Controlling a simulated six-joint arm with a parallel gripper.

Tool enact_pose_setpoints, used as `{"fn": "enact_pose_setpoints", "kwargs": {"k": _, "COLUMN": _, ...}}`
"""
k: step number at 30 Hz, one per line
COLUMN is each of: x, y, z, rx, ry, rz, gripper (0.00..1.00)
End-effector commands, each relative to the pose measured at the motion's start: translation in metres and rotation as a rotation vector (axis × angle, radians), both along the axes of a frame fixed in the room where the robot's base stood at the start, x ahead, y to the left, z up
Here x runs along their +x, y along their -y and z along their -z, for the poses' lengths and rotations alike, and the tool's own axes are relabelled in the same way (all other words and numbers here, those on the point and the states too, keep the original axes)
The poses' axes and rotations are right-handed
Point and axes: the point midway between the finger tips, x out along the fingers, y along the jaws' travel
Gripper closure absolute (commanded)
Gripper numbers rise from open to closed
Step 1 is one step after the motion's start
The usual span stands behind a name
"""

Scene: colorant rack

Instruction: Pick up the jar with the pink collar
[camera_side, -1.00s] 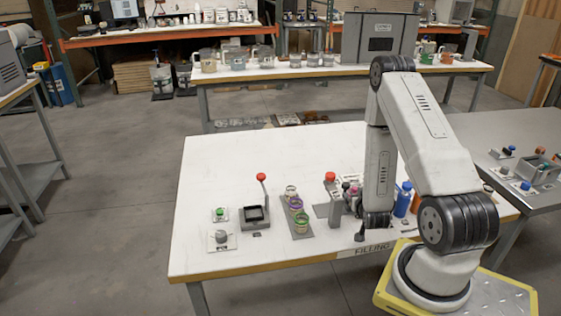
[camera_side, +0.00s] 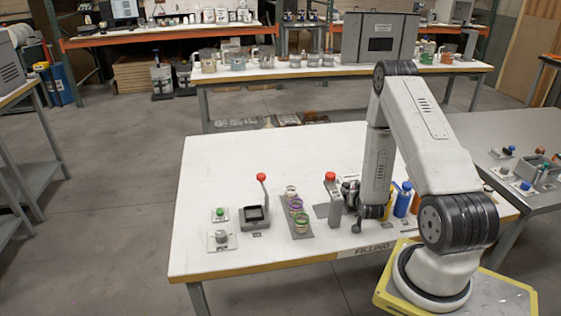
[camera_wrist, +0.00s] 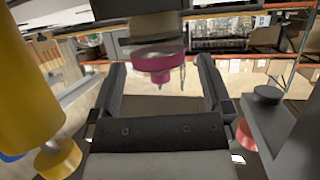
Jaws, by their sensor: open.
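The jar's pink collar (camera_wrist: 159,58) shows in the wrist view, with a small pink tip below it and a dark, partly cut-off part above. My gripper (camera_wrist: 162,72) is open, one dark finger on each side of the collar and gaps on both sides. I cannot tell how deep the jar sits between the fingers. In the side view my gripper (camera_side: 357,217) is low over the right part of the white table, and the pink collar is hidden there.
A yellow cylinder (camera_wrist: 25,85) is close on the left in the wrist view, and a grey block (camera_wrist: 275,115) on the right. Blue bottle (camera_side: 403,200) stands beside my wrist. A tray of jars (camera_side: 303,232) and a red-knobbed device (camera_side: 255,218) are further left. The table's back is clear.

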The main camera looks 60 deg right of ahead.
Motion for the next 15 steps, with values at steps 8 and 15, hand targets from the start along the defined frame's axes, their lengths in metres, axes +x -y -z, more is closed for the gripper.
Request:
{"fn": "enact_pose_setpoints", "kwargs": {"k": 8, "x": -0.0002, "y": -0.0002, "z": -0.0001, "rx": 0.000, "ry": 0.000, "rz": 0.000, "gripper": 0.00}}
{"fn": "enact_pose_setpoints", "kwargs": {"k": 15, "x": -0.0002, "y": -0.0003, "z": -0.0002, "rx": 0.000, "ry": 0.000, "rz": 0.000, "gripper": 0.64}}
